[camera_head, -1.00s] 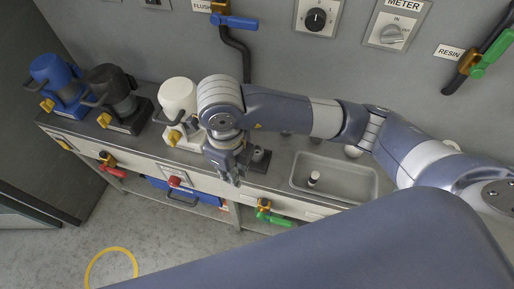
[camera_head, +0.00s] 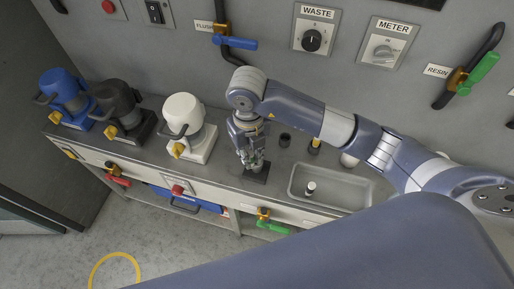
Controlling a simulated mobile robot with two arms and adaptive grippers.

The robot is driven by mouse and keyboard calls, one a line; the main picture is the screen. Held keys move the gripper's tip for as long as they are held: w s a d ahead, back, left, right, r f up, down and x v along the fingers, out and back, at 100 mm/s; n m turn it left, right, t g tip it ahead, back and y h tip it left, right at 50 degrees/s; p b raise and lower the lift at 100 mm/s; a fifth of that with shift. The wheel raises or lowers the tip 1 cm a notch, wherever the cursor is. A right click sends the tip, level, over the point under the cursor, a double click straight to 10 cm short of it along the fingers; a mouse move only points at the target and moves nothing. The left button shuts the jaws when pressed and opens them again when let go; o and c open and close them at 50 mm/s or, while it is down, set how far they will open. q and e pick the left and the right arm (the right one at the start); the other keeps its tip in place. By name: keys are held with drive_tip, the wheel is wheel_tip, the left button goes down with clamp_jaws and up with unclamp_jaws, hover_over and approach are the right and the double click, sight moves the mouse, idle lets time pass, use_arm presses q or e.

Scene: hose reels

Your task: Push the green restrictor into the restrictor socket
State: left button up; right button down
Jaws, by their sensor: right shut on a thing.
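My right gripper (camera_head: 253,163) points down over a dark block (camera_head: 260,178) on the bench, near the bench's front edge. It is shut on a small part that its fingers hide almost wholly. I take this part to be the green restrictor, but its colour cannot be made out here. The dark block, which I take to hold the restrictor socket, is partly covered by the fingers. I cannot tell whether the part touches the block or is in an opening. My left gripper is not in view.
A white pump-like unit (camera_head: 183,115) stands left of the gripper, with black and blue ones farther left. A sunken tray (camera_head: 340,198) holding a small capped bottle (camera_head: 310,188) lies to the right. Dark cylinders (camera_head: 285,140) stand behind. A panel with pipes and valves rises at the back.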

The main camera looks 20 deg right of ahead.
drive_tip(key=w+d+f+p, duration=0.2)
drive_tip(key=f, duration=0.1)
drive_tip(key=shift+d+f, duration=0.1)
drive_tip(key=shift+d, duration=0.15)
drive_tip(key=shift+w+f, duration=0.1)
drive_tip(key=shift+f, duration=0.15)
drive_tip(key=shift+f, duration=0.1)
drive_tip(key=shift+f, duration=0.15)
drive_tip(key=c, duration=1.5)
unclamp_jaws()
drive_tip(key=shift+c, duration=0.2)
drive_tip(key=shift+r, duration=0.2)
